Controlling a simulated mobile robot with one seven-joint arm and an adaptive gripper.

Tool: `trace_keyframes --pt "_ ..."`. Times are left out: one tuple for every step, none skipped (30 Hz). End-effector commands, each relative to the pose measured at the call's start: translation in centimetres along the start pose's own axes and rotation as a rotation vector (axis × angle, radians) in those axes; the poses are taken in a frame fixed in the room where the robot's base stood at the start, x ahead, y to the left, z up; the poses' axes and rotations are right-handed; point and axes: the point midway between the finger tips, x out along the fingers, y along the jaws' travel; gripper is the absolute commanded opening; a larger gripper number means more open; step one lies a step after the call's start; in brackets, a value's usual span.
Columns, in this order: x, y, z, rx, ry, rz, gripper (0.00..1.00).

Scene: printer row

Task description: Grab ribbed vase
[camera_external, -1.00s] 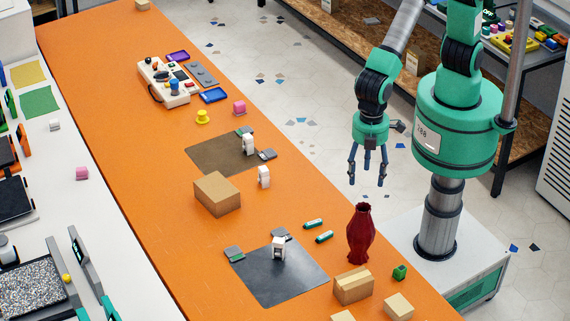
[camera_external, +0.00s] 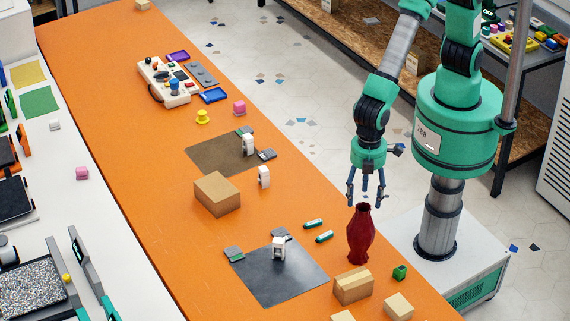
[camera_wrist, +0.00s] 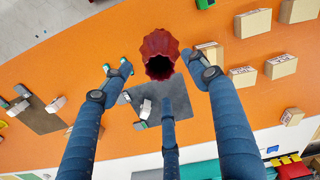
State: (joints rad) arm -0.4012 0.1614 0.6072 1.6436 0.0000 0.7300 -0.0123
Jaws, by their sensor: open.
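The ribbed vase (camera_external: 361,238) is dark red and stands upright on the orange table near its right edge. In the wrist view the vase (camera_wrist: 160,52) shows from above, with its scalloped rim and dark opening near the top middle. My gripper (camera_external: 366,200) is open, its blue-grey fingers pointing down just above the vase's rim in the external view. In the wrist view the fingers of my gripper (camera_wrist: 163,90) are spread around the vase's outline with nothing between them. I cannot tell whether any finger touches the rim.
A cardboard box (camera_external: 353,286) and a green block (camera_external: 400,272) stand close in front of the vase. Two green-and-white cylinders (camera_external: 319,230) lie to its left, beside a dark mat (camera_external: 280,285). A larger box (camera_external: 217,194) stands farther left. The table behind the vase is clear.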

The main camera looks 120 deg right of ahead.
Motion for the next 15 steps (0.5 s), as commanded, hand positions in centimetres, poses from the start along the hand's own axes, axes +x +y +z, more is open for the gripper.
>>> trace_keyframes --pt "0.25 0.00 -0.02 0.000 0.000 0.000 0.60" --pt "0.34 0.00 -0.03 0.000 0.001 0.000 0.60" --pt "0.42 0.00 -0.04 0.000 0.001 0.000 0.60" --pt "0.45 0.00 -0.04 0.000 0.002 0.000 0.60" --pt "0.46 0.00 -0.04 0.000 0.002 0.000 0.60" --pt "0.46 0.00 -0.04 0.000 0.002 0.000 0.60" --pt "0.46 0.00 -0.03 0.000 0.002 0.000 0.60" --pt "0.46 0.00 -0.03 0.000 0.001 0.000 0.60" --pt "0.46 0.00 -0.03 0.000 0.001 0.000 0.60" --pt "0.46 0.00 -0.02 0.000 0.001 0.000 0.60" --pt "0.46 0.00 -0.02 0.000 0.001 0.000 0.60" --pt "0.48 0.00 -0.02 0.000 0.001 0.000 0.60" --pt "0.52 0.00 -0.01 0.000 0.001 0.000 0.60" --pt "0.59 0.00 0.00 0.000 0.001 0.000 0.60" --pt "0.75 0.01 0.00 0.000 0.000 0.000 0.60"
